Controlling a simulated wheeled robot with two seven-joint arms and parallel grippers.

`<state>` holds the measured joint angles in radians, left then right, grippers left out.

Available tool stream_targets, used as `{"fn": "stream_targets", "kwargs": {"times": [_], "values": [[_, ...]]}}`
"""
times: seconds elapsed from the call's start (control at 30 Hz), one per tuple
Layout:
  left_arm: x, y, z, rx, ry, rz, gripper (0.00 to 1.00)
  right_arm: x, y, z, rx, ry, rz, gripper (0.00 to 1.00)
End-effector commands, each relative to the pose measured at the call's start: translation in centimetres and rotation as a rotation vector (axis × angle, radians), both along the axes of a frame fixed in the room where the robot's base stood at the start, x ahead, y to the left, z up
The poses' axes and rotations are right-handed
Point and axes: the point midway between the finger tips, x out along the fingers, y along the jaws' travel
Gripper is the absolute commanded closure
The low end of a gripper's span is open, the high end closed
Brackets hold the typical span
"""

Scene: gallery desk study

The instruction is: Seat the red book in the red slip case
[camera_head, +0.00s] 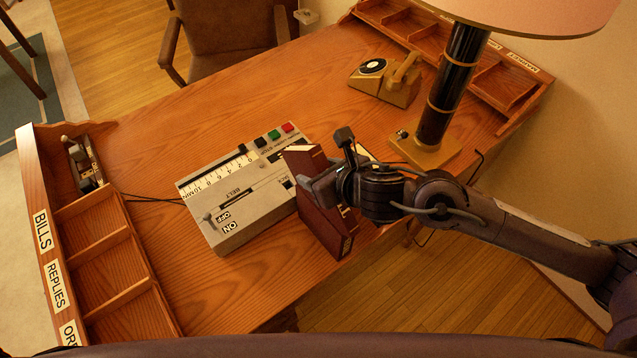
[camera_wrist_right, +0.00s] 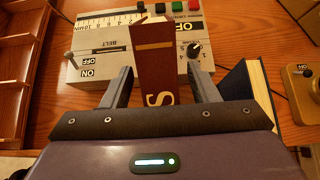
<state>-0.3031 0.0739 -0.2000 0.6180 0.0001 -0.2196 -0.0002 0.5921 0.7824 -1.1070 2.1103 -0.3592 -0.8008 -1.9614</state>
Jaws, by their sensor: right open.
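A dark red book-shaped block (camera_head: 322,228) stands upright on the desk near its front edge, with gold marks low on its spine. In the wrist view the red spine (camera_wrist_right: 152,65) shows a gold band and a large pale letter. I cannot tell the red book from the red slip case here, or whether one sits inside the other. My right gripper (camera_head: 328,182) is at the upper part of this block. In the wrist view its open fingers (camera_wrist_right: 158,72) lie on either side of the spine, with gaps. My left gripper is out of view.
A grey belt recorder (camera_head: 240,190) stands just left of the red block. A dark blue book (camera_wrist_right: 240,98) is close on its right in the wrist view. A lamp (camera_head: 436,110) and telephone (camera_head: 388,78) stand behind. A letter rack (camera_head: 100,245) lines the left edge.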

Motion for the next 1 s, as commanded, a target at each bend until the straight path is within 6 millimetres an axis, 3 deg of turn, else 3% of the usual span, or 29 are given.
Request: {"fn": "stream_targets", "kwargs": {"times": [0.2,0.43,0.87,1.0], "values": [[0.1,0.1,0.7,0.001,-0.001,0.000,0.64,1.4,1.0,-1.2,0.001,0.000,-0.001,0.46],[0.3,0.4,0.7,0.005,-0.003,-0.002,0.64,1.5,1.1,-1.4,0.001,-0.001,0.000,0.46],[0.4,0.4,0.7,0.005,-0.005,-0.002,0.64,1.5,1.0,-1.3,0.001,-0.001,-0.001,1.00],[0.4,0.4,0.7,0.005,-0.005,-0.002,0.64,1.5,1.0,-1.3,0.001,-0.001,-0.001,1.00]]}}
